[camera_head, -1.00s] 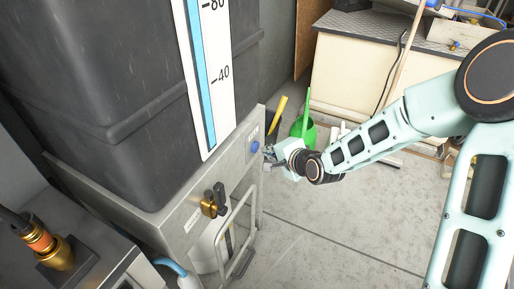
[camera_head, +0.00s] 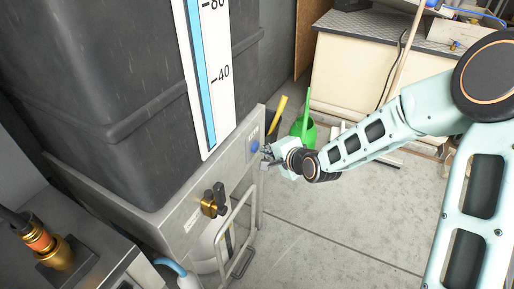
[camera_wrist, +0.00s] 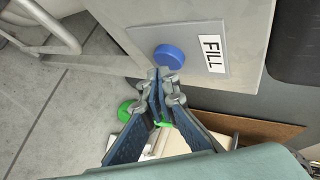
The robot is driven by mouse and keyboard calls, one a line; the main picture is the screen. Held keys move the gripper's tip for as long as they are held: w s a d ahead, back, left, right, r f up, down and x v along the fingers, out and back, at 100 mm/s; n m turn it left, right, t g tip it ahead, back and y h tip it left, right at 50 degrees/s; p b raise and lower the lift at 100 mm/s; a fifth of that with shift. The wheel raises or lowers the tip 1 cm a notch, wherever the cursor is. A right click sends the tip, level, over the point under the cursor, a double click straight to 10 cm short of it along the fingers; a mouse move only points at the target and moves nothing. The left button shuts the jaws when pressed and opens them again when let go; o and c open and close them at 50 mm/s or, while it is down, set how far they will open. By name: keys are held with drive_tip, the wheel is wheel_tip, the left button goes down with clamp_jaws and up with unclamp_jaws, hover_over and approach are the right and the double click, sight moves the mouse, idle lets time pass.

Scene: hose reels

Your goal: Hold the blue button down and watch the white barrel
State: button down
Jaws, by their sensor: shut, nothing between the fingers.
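The blue button (camera_head: 254,146) is on the grey metal panel below the tank; the wrist view shows it large and round (camera_wrist: 168,56) beside a FILL label. My gripper (camera_head: 266,153) is just right of the button in the head view. In the wrist view my gripper's fingertips (camera_wrist: 161,82) are shut together with nothing between them, at the button's lower edge. I cannot tell whether they touch it. A white rounded barrel (camera_head: 208,243) stands low behind the metal rail, partly hidden by the panel and rail.
The dark tank (camera_head: 100,100) carries a white gauge (camera_head: 219,100) with a blue strip. A brass valve (camera_head: 209,207) and metal rail (camera_head: 240,235) project from the panel's front. A green watering can (camera_head: 304,132) stands behind my gripper. Floor at right is mostly clear.

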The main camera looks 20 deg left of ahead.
drive_tip(key=shift+a, duration=0.7)
idle(1.8)
drive_tip(key=shift+d, duration=0.1)
idle(1.1)
drive_tip(key=shift+d, duration=0.95)
drive_tip(key=d+p, duration=0.1)
drive_tip(key=d, duration=0.2)
drive_tip(key=d+p, duration=0.1)
drive_tip(key=d, duration=0.1)
drive_tip(key=shift+s+p, duration=0.25)
drive_tip(key=shift+p, duration=0.1)
